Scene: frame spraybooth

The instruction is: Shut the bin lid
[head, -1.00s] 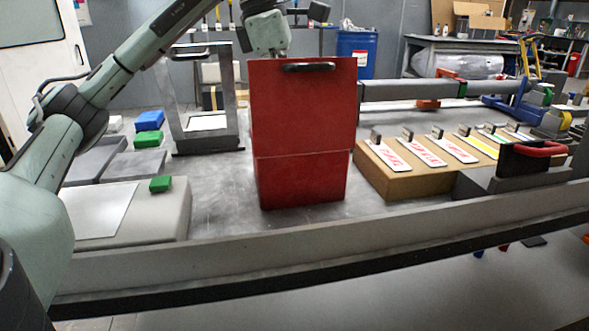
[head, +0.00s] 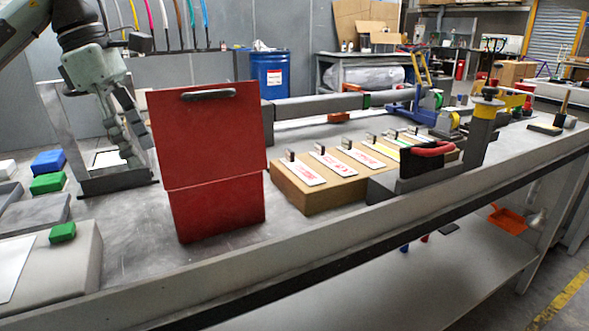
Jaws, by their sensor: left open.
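The red bin (head: 217,212) stands on the grey bench. Its red lid (head: 212,136) is upright, rising above the bin body, with a dark handle (head: 208,94) near its top edge. The inside of the bin is hidden behind the panel. My left gripper (head: 136,150) points down just left of the lid, its fingers apart and empty. It seems farther back than the lid; I cannot tell whether it touches the bin. My right gripper is not in view.
A metal frame (head: 52,122) stands behind my left gripper. Green and blue blocks lie at the left. A cardboard-brown block (head: 318,200) with several labelled tags sits right of the bin, beside a dark fixture with a red handle (head: 433,149).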

